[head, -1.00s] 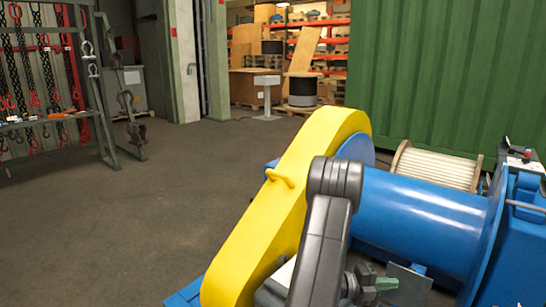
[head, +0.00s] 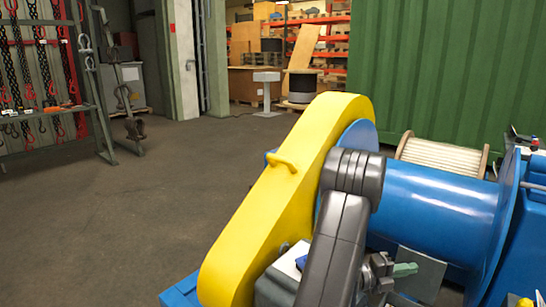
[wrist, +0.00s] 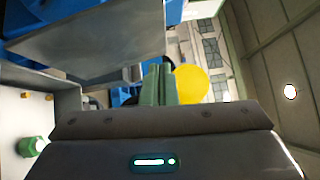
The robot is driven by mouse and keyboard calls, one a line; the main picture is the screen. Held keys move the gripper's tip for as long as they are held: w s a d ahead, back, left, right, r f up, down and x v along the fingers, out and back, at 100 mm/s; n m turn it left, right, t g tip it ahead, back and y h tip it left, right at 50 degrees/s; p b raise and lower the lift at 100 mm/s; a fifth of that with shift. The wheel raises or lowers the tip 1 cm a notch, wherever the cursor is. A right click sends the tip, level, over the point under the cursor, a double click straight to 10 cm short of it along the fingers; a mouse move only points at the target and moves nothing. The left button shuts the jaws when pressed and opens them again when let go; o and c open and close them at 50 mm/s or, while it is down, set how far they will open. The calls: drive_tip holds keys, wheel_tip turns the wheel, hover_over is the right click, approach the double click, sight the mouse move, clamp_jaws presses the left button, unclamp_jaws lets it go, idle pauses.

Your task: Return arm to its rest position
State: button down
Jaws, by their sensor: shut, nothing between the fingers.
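The chain drive's yellow guard (head: 275,195) slants across the middle of the head view, beside the blue drum (head: 435,205). My dark grey arm passes in front of both.
A grey plate (wrist: 95,45) fills the upper left of the wrist view. A cable reel (head: 443,156) and a green corrugated wall (head: 440,75) stand behind the drum. A chain rack (head: 95,105) is at the left. The floor (head: 150,215) between rack and guard is clear.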

drive_tip(key=shift+s+a+f+m+h+b, duration=0.45)
drive_tip(key=shift+s+m+b, duration=0.1)
drive_tip(key=shift+b, duration=1.25)
drive_tip(key=shift+a+r, duration=0.1)
drive_tip(key=shift+r, duration=0.05)
